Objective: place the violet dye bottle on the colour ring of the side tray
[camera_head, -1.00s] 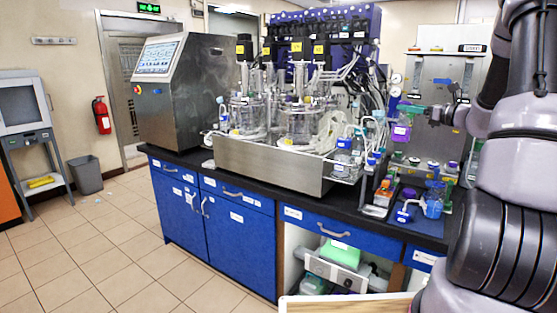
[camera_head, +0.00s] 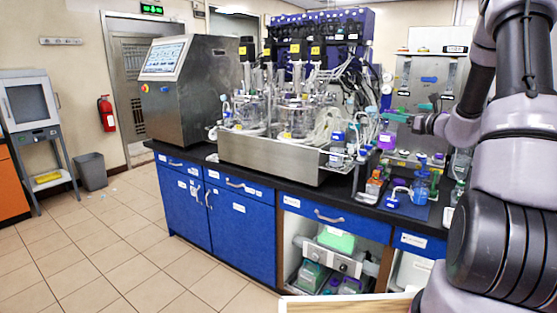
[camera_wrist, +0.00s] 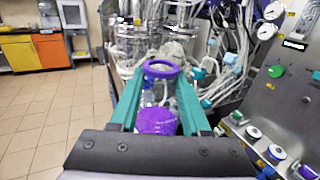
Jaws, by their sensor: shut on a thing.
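My gripper (camera_head: 401,117) reaches left from the arm at the right, above the right end of the bench. Its green fingers are shut on the violet dye bottle (camera_head: 387,140), which hangs roughly upright, clear of the bench. In the wrist view the bottle's violet ring (camera_wrist: 162,68) is at the top, and violet colour (camera_wrist: 157,121) shows low between the fingers. A metal side tray with clear, blue-capped bottles (camera_head: 337,143) is left of the held bottle.
The steel bioreactor housing (camera_head: 270,158) with tubing and glass vessels stands left of my gripper. An orange bottle (camera_head: 374,184) and a blue bottle (camera_head: 421,188) stand on the bench below. A steel panel with gauges and knobs (camera_wrist: 285,95) is close on the right.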

